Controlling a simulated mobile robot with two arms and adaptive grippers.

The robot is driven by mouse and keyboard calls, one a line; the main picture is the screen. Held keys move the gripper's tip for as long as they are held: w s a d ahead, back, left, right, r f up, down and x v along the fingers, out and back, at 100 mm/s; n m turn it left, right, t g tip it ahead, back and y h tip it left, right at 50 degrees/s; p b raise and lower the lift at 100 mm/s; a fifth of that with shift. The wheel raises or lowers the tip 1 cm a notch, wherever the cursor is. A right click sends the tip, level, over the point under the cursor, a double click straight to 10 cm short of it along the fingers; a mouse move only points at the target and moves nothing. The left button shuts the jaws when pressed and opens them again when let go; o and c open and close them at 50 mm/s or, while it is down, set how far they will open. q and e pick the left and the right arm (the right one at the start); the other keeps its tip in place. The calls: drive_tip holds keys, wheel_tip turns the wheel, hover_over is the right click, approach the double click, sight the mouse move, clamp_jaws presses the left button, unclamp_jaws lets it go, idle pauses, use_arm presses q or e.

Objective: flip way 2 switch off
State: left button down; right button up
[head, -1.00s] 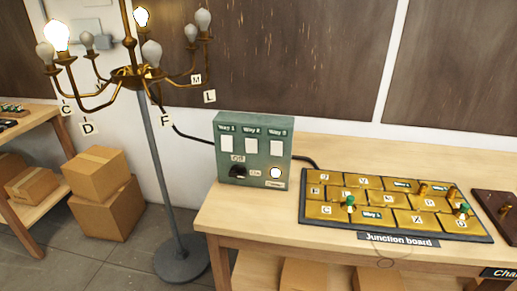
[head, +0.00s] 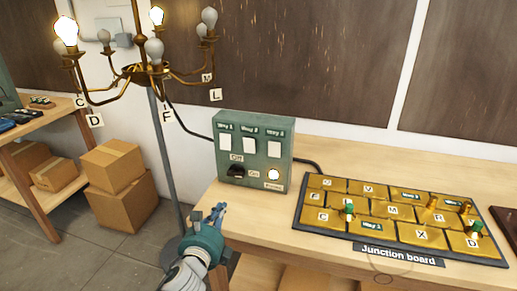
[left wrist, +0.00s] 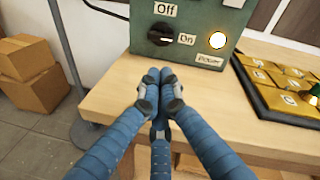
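The green switch box (head: 255,150) stands on the table, with three white switch plates labelled Way 1, Way 2 and Way 3. The Way 2 switch (head: 249,146) is the middle plate; its tilt is too small to tell. Below are a black knob (head: 236,172) between Off and On labels and a glowing power light (head: 273,175). My left gripper (head: 217,211) is in front of and below the box, apart from it, fingers together and empty. My right gripper is not in view.
The lamp (head: 140,72) stands at left with two bulbs lit, one above C and one at the back. The junction board (head: 400,218) with green and brass pegs lies right of the box. Cardboard boxes (head: 118,180) sit on the floor at left. The front table strip is clear.

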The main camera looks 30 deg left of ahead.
use_arm(q)
drive_tip(key=w+r+m+t+h, duration=0.1)
drive_tip(key=w+r+m+t, duration=0.2)
drive_tip(key=r+m, duration=0.6)
drive_tip(key=shift+w+d+r+t, duration=0.25)
drive_tip(key=shift+d+r+t, duration=0.05)
drive_tip(key=shift+r+t, duration=0.15)
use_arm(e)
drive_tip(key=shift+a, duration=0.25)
use_arm(q)
drive_tip(key=p, duration=0.3)
approach(246, 142)
drive_tip(key=x, duration=0.7)
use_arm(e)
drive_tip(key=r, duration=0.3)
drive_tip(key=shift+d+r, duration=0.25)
use_arm(q)
drive_tip(key=shift+r, duration=0.1)
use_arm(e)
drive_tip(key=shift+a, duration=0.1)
